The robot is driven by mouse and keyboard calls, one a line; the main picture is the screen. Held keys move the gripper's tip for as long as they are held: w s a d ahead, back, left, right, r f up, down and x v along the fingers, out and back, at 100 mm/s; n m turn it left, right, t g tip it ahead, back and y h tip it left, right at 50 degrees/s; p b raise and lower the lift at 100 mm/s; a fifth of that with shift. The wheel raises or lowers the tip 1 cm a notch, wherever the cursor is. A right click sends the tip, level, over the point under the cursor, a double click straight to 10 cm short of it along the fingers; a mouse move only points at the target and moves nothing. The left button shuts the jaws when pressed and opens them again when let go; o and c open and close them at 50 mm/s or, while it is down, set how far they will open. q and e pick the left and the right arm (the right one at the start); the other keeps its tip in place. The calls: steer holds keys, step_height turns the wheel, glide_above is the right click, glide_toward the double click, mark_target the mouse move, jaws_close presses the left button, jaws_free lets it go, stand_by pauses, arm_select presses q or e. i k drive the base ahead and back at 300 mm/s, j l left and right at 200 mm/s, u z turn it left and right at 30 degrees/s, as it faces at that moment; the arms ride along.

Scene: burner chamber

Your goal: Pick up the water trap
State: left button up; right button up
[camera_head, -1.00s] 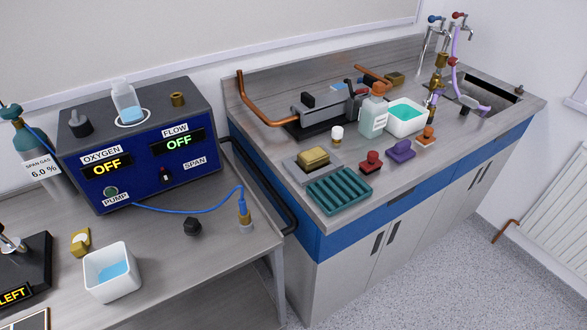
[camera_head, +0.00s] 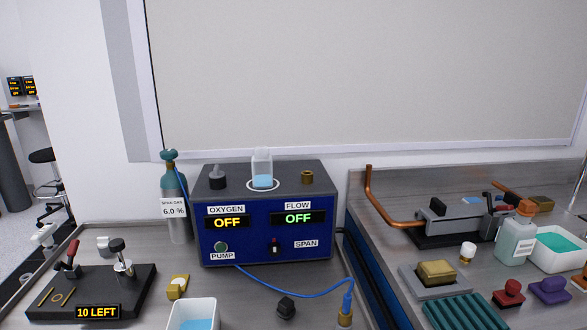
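The water trap (camera_head: 262,169) looks to be the small clear jar with pale blue liquid in its lower part. It stands upright inside a white ring on top of the blue analyser box (camera_head: 268,238). A grey knobbed fitting (camera_head: 217,177) is to its left and a brass fitting (camera_head: 307,177) to its right. The analyser's oxygen and flow displays both read OFF. Neither of my grippers shows in the view.
A gas cylinder (camera_head: 174,205) stands left of the analyser. In front are a white tub of blue liquid (camera_head: 193,314), a black knob (camera_head: 286,307), a yellow piece (camera_head: 177,286) and a blue hose (camera_head: 300,294). A black stand (camera_head: 88,289) is at left.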

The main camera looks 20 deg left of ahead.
mark_target(262, 167)
steer(key=u, duration=1.4)
